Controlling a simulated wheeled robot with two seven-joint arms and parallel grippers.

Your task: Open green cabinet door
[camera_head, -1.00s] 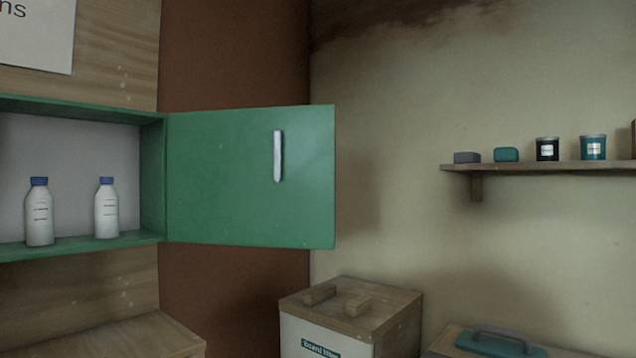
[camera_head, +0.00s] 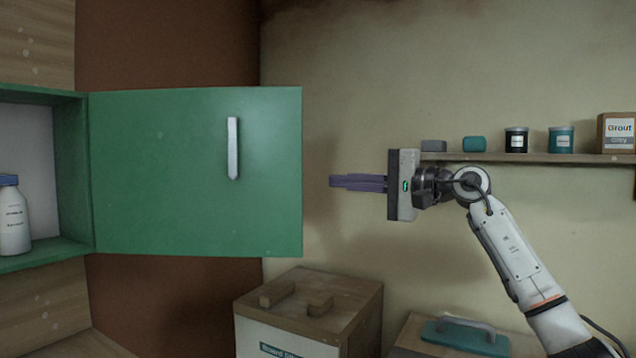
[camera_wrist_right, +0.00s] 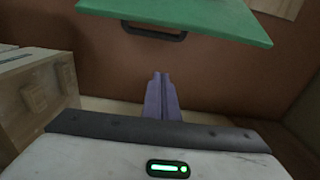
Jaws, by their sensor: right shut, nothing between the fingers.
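The green cabinet (camera_head: 72,175) is open at the left, with a white blue-capped bottle (camera_head: 14,215) inside. My right gripper (camera_head: 333,181) points left, a short way right of the door's free edge, apart from it. Its purple fingers are together and empty. In the right wrist view the fingers (camera_wrist_right: 160,85) lie below the door (camera_wrist_right: 190,15) and its dark-looking handle (camera_wrist_right: 153,31). My left gripper is not in view.
A wooden-lidded box (camera_head: 320,300) stands below the door. A teal tool with a handle (camera_head: 465,338) lies on another box at the lower right. A wall shelf (camera_head: 560,158) behind my right arm carries jars, small blocks and a grout box (camera_head: 617,132).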

